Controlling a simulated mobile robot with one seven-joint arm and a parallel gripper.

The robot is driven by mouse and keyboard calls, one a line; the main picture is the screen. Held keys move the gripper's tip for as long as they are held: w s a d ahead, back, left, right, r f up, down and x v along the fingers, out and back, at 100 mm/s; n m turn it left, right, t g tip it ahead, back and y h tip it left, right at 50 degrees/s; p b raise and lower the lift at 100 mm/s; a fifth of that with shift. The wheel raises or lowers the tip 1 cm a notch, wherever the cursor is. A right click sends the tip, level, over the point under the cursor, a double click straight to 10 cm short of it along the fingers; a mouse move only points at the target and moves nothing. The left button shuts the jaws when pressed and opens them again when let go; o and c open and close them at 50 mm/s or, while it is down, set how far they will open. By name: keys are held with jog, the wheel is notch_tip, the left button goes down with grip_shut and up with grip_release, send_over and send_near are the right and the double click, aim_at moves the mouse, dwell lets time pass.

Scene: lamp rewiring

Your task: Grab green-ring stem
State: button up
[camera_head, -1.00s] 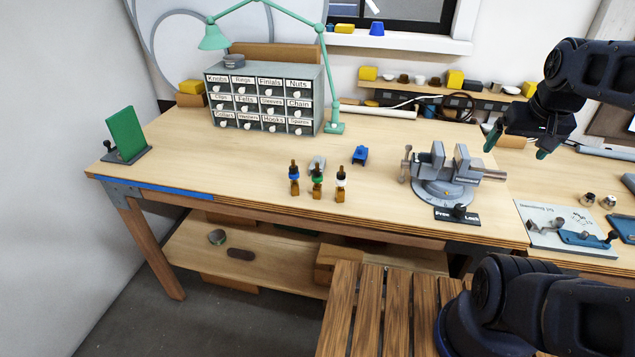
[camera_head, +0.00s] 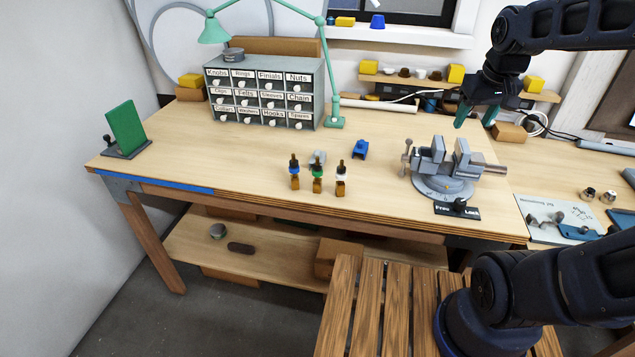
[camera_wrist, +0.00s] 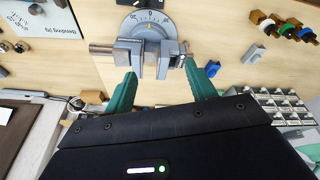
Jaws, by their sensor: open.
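The green-ring stem (camera_head: 317,175) stands upright in a small wooden block on the bench, between a blue-ring stem (camera_head: 294,171) and a white-ring stem (camera_head: 341,179). The green-ring stem also shows at the upper right of the wrist view (camera_wrist: 287,29). My gripper (camera_head: 475,116) is open and empty, above the bench behind the vise, well right of the stems and apart from them. In the wrist view its two green fingers (camera_wrist: 162,88) are spread, with the vise beyond them.
The grey vise (camera_head: 445,170) stands between my gripper and the stems. A blue block (camera_head: 360,151) and a grey piece lie just behind the stems. The drawer cabinet (camera_head: 265,92) and green lamp (camera_head: 334,121) stand farther back.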

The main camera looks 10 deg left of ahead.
jog(key=w+a+f+n+g, duration=0.1)
jog(key=w+a+n, duration=0.25)
jog(key=a, duration=0.55)
jog(key=n+g, duration=0.2)
jog(key=n, duration=0.6)
send_over(317, 165)
jog(key=shift+m+h, duration=0.25)
jog(key=shift+h, duration=0.05)
jog(key=f, duration=0.8)
jog(key=shift+w+d+f, duration=0.1)
jog(key=shift+w+f, duration=0.25)
jog(key=shift+f, duration=5.4)
grip_shut()
